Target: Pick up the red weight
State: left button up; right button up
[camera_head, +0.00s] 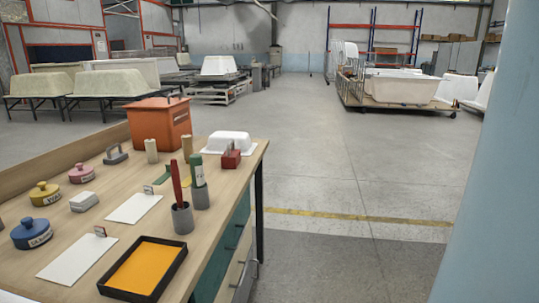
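A pinkish-red round weight with a knob on top (81,174) stands on the left part of the wooden workbench (232,187). A yellow knobbed weight (45,195) and a blue one (31,235) stand in a row nearer to me. A small red block with a grey upright piece (231,159) stands near the right edge of the bench. Neither of my grippers is in view.
An orange box (158,121) and a white tub-shaped piece (230,142) stand at the bench's far end. Grey cups with upright tools (182,218), white sheets (78,260) and a black tray with orange contents (145,267) are nearer. Floor right of the bench is open.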

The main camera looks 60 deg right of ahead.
aim_at(231, 159)
jog(key=l+z, duration=0.3)
jog(key=z, duration=0.15)
jog(key=l+z, duration=0.3)
jog(key=z, duration=0.15)
jog(key=l+z, duration=0.3)
jog(key=z, duration=0.15)
jog(key=i+u, duration=0.1)
jog(key=u, duration=0.45)
